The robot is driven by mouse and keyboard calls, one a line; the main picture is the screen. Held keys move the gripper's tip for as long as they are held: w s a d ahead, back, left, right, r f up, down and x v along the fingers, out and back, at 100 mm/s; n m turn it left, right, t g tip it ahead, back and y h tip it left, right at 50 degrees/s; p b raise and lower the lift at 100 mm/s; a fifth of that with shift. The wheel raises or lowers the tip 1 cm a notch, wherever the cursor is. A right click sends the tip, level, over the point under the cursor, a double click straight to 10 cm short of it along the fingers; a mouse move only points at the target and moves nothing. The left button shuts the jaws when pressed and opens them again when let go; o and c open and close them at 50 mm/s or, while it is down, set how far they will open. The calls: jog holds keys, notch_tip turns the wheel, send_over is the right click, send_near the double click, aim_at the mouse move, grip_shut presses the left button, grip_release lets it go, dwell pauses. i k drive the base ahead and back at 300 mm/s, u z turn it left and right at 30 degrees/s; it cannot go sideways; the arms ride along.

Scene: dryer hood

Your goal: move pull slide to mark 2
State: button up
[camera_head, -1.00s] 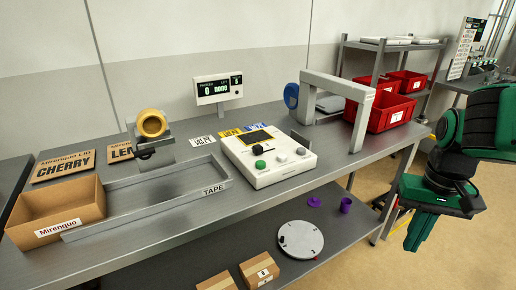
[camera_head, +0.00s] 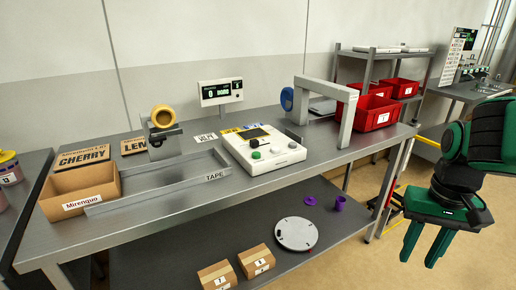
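I cannot make out a pull slide or a mark 2 in this view. My gripper (camera_head: 427,250) is at the right, pointing down over the floor, right of the bench. Its two green fingers are apart with nothing between them. At the far right back, a second bench (camera_head: 470,90) carries a board with printed rows (camera_head: 458,55) and small equipment, too small to read.
Pots (camera_head: 10,170) stand at the left edge. Floor (camera_head: 390,265) is clear below my gripper.

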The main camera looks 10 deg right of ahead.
aim_at(254, 144)
jog(key=u, duration=0.45)
jog(key=i, duration=1.15)
jog(key=z, duration=0.45)
